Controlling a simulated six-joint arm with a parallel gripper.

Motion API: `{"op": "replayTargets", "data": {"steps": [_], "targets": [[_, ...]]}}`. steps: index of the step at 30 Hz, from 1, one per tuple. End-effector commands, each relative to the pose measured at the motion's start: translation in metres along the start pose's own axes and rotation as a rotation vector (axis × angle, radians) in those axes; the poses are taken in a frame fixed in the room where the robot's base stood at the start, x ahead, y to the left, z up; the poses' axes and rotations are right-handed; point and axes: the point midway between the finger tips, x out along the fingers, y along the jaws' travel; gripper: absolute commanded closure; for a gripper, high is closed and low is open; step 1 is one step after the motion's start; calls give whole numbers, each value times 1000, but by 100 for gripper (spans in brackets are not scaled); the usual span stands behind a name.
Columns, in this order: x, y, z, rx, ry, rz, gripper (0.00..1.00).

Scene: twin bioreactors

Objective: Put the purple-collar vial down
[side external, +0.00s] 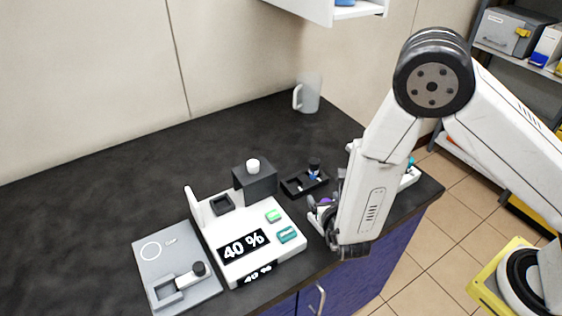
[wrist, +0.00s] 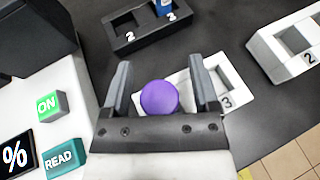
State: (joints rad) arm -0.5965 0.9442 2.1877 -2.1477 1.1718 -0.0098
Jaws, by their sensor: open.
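The purple-collar vial (wrist: 159,97) shows as a round purple top between the two fingers of my gripper (wrist: 162,78) in the wrist view. Dark gaps show between the vial and both fingers, so the gripper is open around it. The vial overlaps a white rack (wrist: 238,98) marked 3; its lower part is hidden, so I cannot tell how it sits there. In the side view my gripper (side external: 320,214) is low over the bench, right of the white instrument, and a bit of the purple vial (side external: 325,201) shows beside it.
The white instrument (side external: 259,263) reads 40 %, with ON and READ buttons. A black rack (side external: 292,188) holding a blue vial (side external: 314,172) stands behind my gripper. Another white rack (wrist: 281,62) is at right. A grey CAP plate (side external: 150,270) lies left; a mug (side external: 309,95) stands at back.

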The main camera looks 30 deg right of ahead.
Motion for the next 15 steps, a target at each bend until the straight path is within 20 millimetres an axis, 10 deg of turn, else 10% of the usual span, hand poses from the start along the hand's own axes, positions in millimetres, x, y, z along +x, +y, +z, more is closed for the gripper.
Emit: {"op": "replayTargets", "data": {"steps": [15], "targets": [[-63,1,0,-1,-1,5,23]]}}
